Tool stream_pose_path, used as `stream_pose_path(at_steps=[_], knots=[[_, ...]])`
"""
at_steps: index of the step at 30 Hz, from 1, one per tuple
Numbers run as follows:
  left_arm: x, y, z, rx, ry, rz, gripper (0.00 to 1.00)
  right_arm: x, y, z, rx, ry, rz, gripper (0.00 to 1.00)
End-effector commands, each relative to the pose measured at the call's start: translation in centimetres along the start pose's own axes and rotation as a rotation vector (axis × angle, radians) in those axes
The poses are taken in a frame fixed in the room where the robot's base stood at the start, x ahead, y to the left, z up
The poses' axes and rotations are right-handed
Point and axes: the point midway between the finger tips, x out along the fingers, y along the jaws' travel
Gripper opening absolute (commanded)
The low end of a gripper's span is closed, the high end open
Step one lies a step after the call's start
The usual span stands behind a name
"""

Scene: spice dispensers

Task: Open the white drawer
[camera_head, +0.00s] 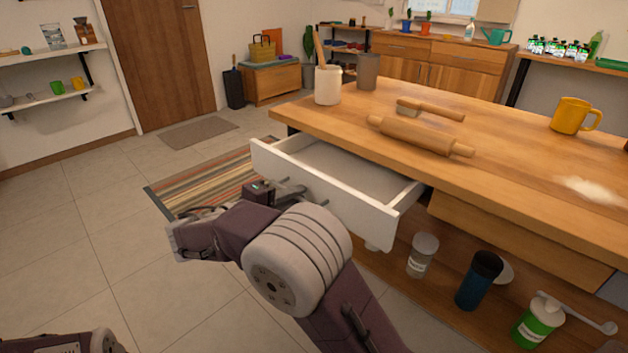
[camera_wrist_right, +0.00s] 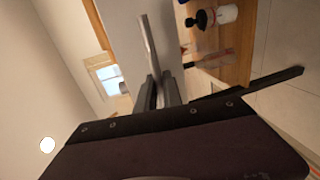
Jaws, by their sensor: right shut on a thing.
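The white drawer (camera_head: 352,212) stands pulled out from under the wooden table top, and its inside looks empty. My right gripper (camera_head: 292,190) is at the outside of the drawer front, shut on the drawer's handle. In the right wrist view, the gripper's fingers (camera_wrist_right: 160,92) close around the grey bar handle (camera_wrist_right: 148,40), in front of the pale drawer front (camera_wrist_right: 120,22). The exact contact is small and partly hidden in the head view. My left gripper is not in view; only a part of my body shows at the bottom left.
The table (camera_head: 510,150) holds a rolling pin (camera_head: 420,136), a brush, a white crock (camera_head: 328,86) and a yellow mug (camera_head: 571,115). Jars and a blue tumbler (camera_head: 478,282) stand on the lower shelf. The tiled floor left of the drawer is free, with a striped rug (camera_head: 205,183).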

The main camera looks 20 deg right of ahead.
Motion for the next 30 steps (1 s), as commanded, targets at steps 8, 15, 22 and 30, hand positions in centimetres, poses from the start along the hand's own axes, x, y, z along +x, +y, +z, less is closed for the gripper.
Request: stream_pose_path(at_steps=[8,15,22,30], knots=[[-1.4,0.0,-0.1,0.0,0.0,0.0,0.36,-3.7,-0.6,0.0,-0.001,0.0,0.0,0.0],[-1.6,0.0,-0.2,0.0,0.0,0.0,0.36,-4.7,-1.0,0.0,-0.001,-0.002,-0.001,0.0],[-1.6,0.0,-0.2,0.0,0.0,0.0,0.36,-4.7,-1.0,0.0,0.0,-0.002,-0.001,0.0],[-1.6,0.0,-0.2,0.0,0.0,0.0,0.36,-4.7,-1.0,0.0,0.0,-0.002,-0.001,0.32]])
